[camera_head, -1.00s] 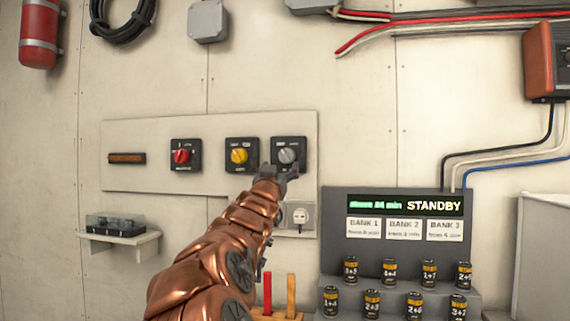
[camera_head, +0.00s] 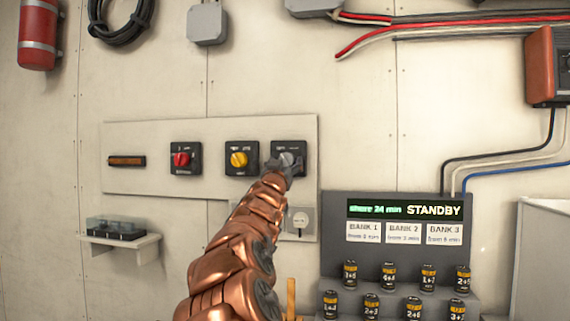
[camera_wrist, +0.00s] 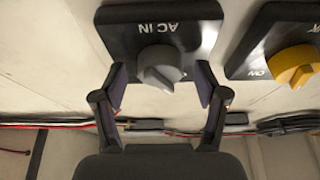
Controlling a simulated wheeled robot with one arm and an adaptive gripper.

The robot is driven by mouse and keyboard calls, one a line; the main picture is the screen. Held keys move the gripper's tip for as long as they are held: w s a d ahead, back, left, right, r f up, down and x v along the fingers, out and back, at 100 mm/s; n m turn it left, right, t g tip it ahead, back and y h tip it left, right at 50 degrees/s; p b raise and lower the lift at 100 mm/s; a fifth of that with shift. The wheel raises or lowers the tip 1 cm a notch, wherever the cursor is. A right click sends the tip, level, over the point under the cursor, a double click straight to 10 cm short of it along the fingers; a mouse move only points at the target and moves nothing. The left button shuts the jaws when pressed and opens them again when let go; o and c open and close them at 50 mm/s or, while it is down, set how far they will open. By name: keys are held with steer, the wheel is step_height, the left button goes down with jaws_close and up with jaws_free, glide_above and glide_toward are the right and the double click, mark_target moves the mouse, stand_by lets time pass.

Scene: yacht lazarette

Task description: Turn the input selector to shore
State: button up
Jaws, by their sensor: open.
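The input selector is a grey knob on a black plate labelled AC IN; it fills the top middle of the wrist view (camera_wrist: 160,66). In the head view the selector (camera_head: 288,158) is the rightmost knob on the pale panel, partly hidden by my gripper (camera_head: 283,168). In the wrist view my gripper (camera_wrist: 160,88) is open, with one finger on each side of the knob's lower part. A gap shows between each finger and the knob. I cannot tell whether the fingertips touch the plate.
A yellow knob (camera_head: 239,159) and a red knob (camera_head: 181,159) sit left of the selector on the same panel (camera_head: 140,185). An outlet (camera_head: 300,219) is just below. A STANDBY display unit (camera_head: 400,208) with several small cylinders stands at lower right.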

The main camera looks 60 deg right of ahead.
steer(key=shift+c, duration=0.3)
steer(key=c, duration=1.1)
